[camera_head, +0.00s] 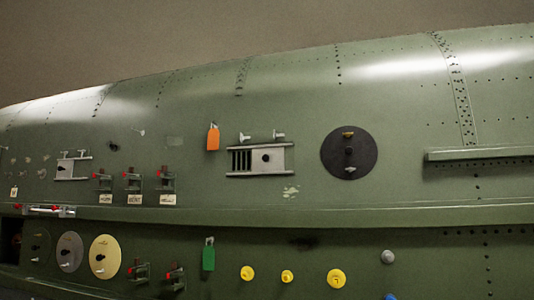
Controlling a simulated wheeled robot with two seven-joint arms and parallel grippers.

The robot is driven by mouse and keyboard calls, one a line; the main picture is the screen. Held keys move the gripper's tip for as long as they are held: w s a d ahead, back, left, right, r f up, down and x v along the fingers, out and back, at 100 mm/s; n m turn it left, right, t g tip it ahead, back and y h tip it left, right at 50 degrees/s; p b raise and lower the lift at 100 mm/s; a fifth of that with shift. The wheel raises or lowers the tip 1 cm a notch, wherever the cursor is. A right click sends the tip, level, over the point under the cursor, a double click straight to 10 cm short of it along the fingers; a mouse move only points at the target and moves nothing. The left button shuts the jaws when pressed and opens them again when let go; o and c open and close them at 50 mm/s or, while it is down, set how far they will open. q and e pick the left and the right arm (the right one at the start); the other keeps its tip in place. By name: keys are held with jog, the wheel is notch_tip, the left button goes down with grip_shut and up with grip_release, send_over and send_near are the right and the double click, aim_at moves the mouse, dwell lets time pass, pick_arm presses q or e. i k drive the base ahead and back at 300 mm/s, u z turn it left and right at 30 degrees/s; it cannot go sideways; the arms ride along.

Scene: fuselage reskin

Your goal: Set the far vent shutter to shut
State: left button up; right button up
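Two vent shutters show on the green fuselage side. The smaller, farther vent shutter (72,167) is at the left; it has a pale plate between rails, and its slats are too small to make out clearly. The larger, nearer vent shutter (273,160) is in the middle. Its grey plate with a dark round spot sits toward the right of its frame, and dark slotted bars show at its left. Neither of my grippers is in view.
An orange tag (213,138) hangs between the shutters, above several red-tipped switches (133,180). A black disc (348,153) is right of the nearer shutter. A ledge (480,154) juts out at the right. Yellow knobs (287,276) and a green tag (208,256) are below.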

aim_at(266, 159)
jog(key=z, duration=0.6)
jog(key=i, duration=0.6)
jog(key=z, duration=0.45)
